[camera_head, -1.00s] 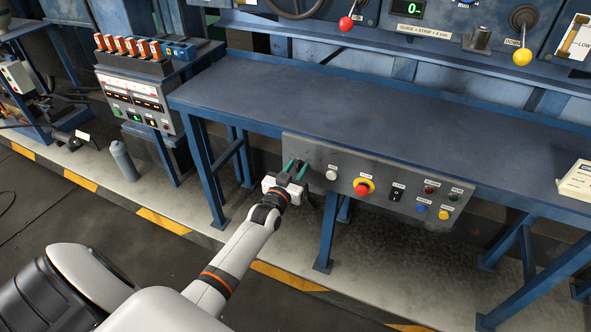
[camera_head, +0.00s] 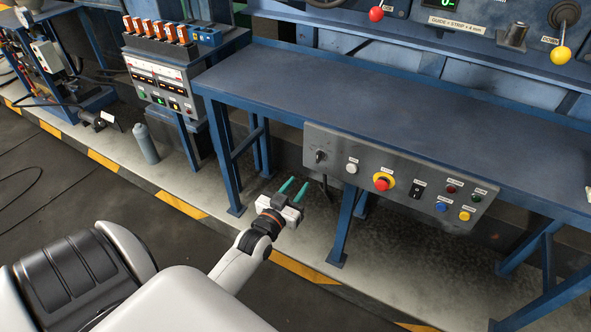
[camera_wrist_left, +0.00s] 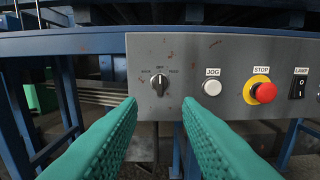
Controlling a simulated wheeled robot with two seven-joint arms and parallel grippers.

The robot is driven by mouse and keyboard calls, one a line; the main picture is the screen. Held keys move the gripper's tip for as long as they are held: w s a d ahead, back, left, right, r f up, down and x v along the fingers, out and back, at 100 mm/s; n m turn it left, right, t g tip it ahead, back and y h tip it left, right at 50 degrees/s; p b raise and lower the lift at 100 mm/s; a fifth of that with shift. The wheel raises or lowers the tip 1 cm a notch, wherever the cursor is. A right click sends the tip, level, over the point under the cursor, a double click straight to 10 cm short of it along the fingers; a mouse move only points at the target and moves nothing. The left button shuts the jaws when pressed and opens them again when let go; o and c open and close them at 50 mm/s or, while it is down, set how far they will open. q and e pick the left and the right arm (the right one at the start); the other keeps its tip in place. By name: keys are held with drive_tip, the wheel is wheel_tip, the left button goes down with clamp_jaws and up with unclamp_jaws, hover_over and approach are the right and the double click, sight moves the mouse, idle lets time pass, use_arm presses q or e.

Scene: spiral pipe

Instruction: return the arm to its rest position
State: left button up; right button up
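My left gripper (camera_head: 294,192) is in front of the workbench, below and to the left of the grey control panel (camera_head: 335,143). Its two green fingers stand apart with nothing between them. In the left wrist view the open fingers (camera_wrist_left: 158,135) point toward the panel, clear of it. The black selector knob (camera_wrist_left: 159,82) shows above the gap between them, and it also shows in the head view (camera_head: 320,156). My right gripper is in neither view.
The panel also carries a white JOG button (camera_head: 351,168), a red stop button on yellow (camera_head: 383,182) and several small buttons. A blue bench leg (camera_head: 345,225) stands right of the gripper. A grey cylinder (camera_head: 146,143) stands on the floor at left. The bench top (camera_head: 400,105) is clear.

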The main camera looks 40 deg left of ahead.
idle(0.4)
use_arm(q)
drive_tip(key=s+d+f+m+g+h, duration=0.1)
drive_tip(key=s+d+f+g, duration=0.25)
drive_tip(key=f, duration=0.65)
drive_tip(key=s+d+f+g+h, duration=0.15)
drive_tip(key=s+f, duration=0.35)
drive_tip(key=f, duration=0.5)
drive_tip(key=s+d+f+m+g, duration=0.1)
drive_tip(key=s+d+f+g, duration=0.3)
drive_tip(key=f, duration=0.6)
drive_tip(key=s+d+f+m+g, duration=0.1)
drive_tip(key=s+f+g, duration=0.3)
drive_tip(key=s, duration=1)
drive_tip(key=s+d+f+m+g, duration=0.1)
drive_tip(key=s+d+f+g, duration=0.1)
drive_tip(key=s+f, duration=0.8)
drive_tip(key=s+g, duration=0.1)
drive_tip(key=s, duration=0.3)
drive_tip(key=shift+s+d+f+g+h, duration=0.15)
drive_tip(key=shift+s+f+g+h, duration=0.2)
drive_tip(key=shift+f+g, duration=0.05)
